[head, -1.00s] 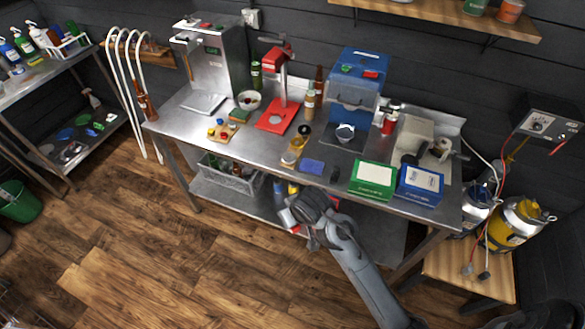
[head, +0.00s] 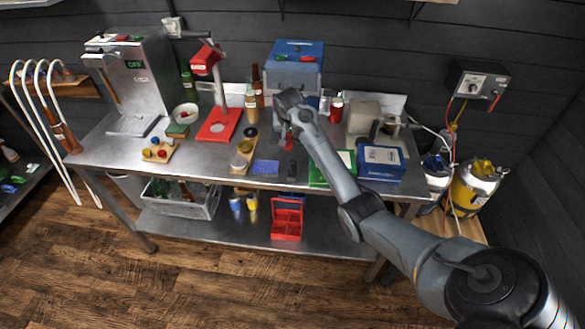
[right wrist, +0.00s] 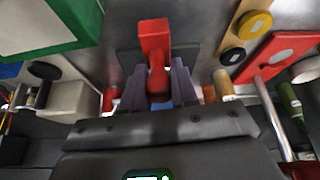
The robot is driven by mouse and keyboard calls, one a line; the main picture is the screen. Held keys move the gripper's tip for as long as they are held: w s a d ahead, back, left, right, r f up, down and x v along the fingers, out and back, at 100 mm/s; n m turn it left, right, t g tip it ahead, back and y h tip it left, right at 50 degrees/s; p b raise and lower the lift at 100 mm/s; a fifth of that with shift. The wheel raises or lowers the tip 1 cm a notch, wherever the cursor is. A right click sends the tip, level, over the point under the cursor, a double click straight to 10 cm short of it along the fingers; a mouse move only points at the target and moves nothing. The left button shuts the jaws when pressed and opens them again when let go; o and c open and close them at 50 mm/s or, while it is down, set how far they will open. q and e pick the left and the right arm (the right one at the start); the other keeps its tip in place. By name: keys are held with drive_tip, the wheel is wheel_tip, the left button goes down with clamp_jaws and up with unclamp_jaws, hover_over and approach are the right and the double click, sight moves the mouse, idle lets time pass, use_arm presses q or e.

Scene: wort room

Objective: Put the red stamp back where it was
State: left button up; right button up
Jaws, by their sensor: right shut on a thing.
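The red stamp (head: 289,142) is held by my right gripper (head: 287,127) over the back-middle of the steel bench, in front of the blue machine. In the right wrist view the stamp (right wrist: 154,40) sticks out between the two grey fingers (right wrist: 157,88), which are shut on its narrower part. Its wider block end points away from the palm. I cannot tell whether it touches the surface below. A blue pad (head: 265,167) and a small black item (head: 292,170) lie near the bench's front edge. My left gripper is not in view.
The green box (head: 318,182) and blue box (head: 381,162) stand right of the stamp, under and beside my forearm. The blue machine (head: 294,68) is behind.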

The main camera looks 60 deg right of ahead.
drive_tip(key=shift+s+d+f+m, duration=0.15)
drive_tip(key=shift+d+f, duration=0.1)
drive_tip(key=shift+d, duration=0.2)
drive_tip(key=shift+s+d+f+m, duration=0.1)
drive_tip(key=shift+d+f+m, duration=0.1)
drive_tip(key=shift+d, duration=0.25)
wheel_tip(320, 180, down, 5)
drive_tip(key=shift+r, duration=0.2)
drive_tip(key=shift+f, duration=2.1)
drive_tip(key=shift+d, duration=0.1)
drive_tip(key=o, duration=0.9)
drive_tip(key=shift+f, duration=0.15)
drive_tip(key=shift+c, duration=0.2)
